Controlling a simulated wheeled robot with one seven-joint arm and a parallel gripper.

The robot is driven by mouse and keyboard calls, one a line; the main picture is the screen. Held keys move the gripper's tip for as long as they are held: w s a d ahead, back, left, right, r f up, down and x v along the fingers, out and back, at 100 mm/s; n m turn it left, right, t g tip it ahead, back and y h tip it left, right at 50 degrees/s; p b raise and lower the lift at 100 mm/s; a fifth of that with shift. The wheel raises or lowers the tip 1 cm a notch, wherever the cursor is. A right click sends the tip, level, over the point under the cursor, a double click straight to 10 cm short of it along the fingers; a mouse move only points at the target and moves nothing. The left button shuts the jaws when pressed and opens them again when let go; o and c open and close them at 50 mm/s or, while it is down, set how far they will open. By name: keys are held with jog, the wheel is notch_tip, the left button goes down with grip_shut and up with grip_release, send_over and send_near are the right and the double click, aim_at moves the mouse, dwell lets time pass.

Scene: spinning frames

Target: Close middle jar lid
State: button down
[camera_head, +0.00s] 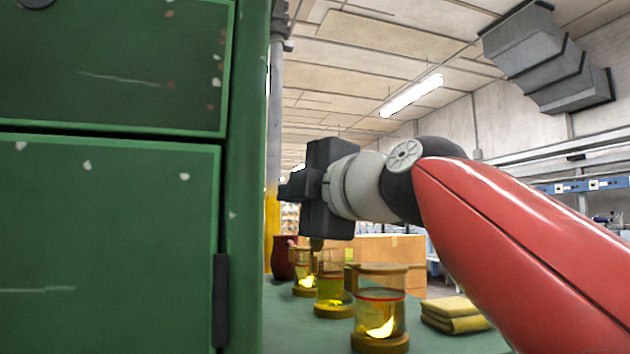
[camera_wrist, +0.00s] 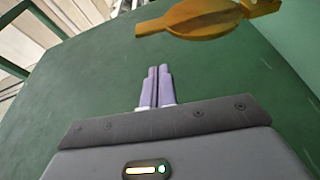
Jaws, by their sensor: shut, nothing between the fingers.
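Three glass jars with yellow contents and wooden bases stand in a row on the green surface in the head view: a front jar (camera_head: 380,315), a middle jar (camera_head: 333,296) and a far jar (camera_head: 304,278). The front jar has a wooden lid (camera_head: 381,269) on top. The middle jar's lid is too small and overlapped to make out clearly. My gripper (camera_head: 284,190) is above the middle and far jars, apart from them. In the wrist view its fingers (camera_wrist: 158,70) are together and empty. A brown wooden disc-shaped piece (camera_wrist: 195,20) shows beyond them; I cannot tell which jar it belongs to.
A green metal cabinet (camera_head: 110,240) fills the left of the head view, close to my gripper. Folded yellow cloths (camera_head: 454,315) lie right of the front jar. A dark red pot (camera_head: 283,258) and a cardboard box (camera_head: 390,248) stand behind.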

jog(key=shift+w+d+f, duration=0.1)
jog(key=shift+w+d, duration=0.2)
jog(key=shift+d, duration=0.65)
jog(key=shift+w+d+f, duration=0.1)
jog(key=shift+w+d, duration=0.15)
jog(key=shift+d, duration=0.7)
jog(key=shift+f, duration=0.1)
jog(key=m+b, duration=0.1)
jog(key=d+m+b, duration=0.1)
jog(key=b, duration=0.1)
jog(key=d+f+m+t+b, duration=0.1)
jog(key=b, duration=0.1)
jog(key=shift+w+d, duration=0.1)
jog(key=shift+w, duration=0.25)
jog(key=shift+w+d+r+b, duration=0.1)
jog(key=shift+d+b, duration=0.25)
jog(key=shift+d, duration=0.05)
jog(key=shift+r, duration=0.2)
